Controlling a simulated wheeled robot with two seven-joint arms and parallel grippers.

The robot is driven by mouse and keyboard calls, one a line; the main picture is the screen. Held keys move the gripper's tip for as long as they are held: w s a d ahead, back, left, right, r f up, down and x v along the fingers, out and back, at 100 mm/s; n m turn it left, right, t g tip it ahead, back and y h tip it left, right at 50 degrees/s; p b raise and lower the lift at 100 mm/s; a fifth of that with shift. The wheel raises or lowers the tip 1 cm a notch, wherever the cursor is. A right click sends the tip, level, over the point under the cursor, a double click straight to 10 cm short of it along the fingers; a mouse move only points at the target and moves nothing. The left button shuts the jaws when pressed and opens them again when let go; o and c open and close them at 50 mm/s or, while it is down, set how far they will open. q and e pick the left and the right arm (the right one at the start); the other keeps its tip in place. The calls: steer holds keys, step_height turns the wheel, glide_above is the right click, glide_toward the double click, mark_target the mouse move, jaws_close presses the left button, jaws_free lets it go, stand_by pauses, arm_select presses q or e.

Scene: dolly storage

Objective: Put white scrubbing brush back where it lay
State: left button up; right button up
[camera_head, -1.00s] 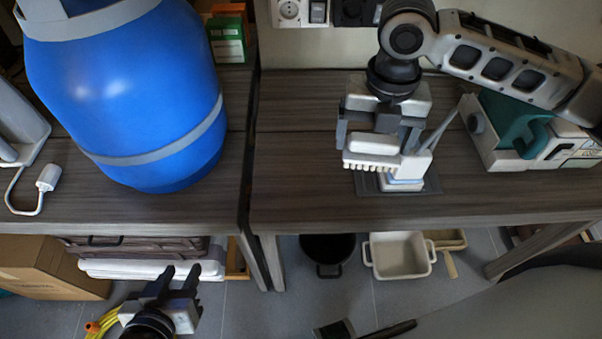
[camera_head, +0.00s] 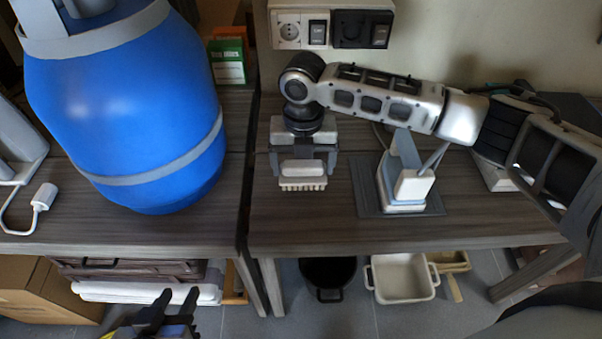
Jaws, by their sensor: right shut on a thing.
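The white scrubbing brush (camera_head: 302,185) is held bristles down in my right gripper (camera_head: 303,164), over the left part of the right-hand table. The gripper is shut on the brush's body. I cannot tell whether the bristles touch the tabletop. My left gripper (camera_head: 168,310) is low at the bottom of the view, in front of the tables, with its two fingers apart and nothing seen between them.
A white and blue upright device (camera_head: 405,187) stands on a dark mat (camera_head: 368,197) right of the brush. A big blue barrel (camera_head: 130,110) stands on the left table. Wall sockets (camera_head: 331,29) are behind. Bare tabletop (camera_head: 325,230) lies in front of the brush.

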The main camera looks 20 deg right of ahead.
mark_target(301, 174)
steer(key=shift+w+a+f, duration=0.2)
steer(key=shift+f, duration=0.15)
arm_select(q)
steer(key=shift+f, duration=0.1)
arm_select(e)
steer(key=shift+f, duration=1.5)
steer(key=shift+f, duration=0.15)
steer(key=o, duration=0.9)
steer(key=shift+c, duration=0.2)
arm_select(q)
steer(key=shift+s, duration=0.1)
arm_select(e)
step_height(301, 174, up, 12)
steer(key=shift+f+p, duration=0.25)
steer(key=shift+p, duration=0.1)
steer(key=shift+r, duration=0.45)
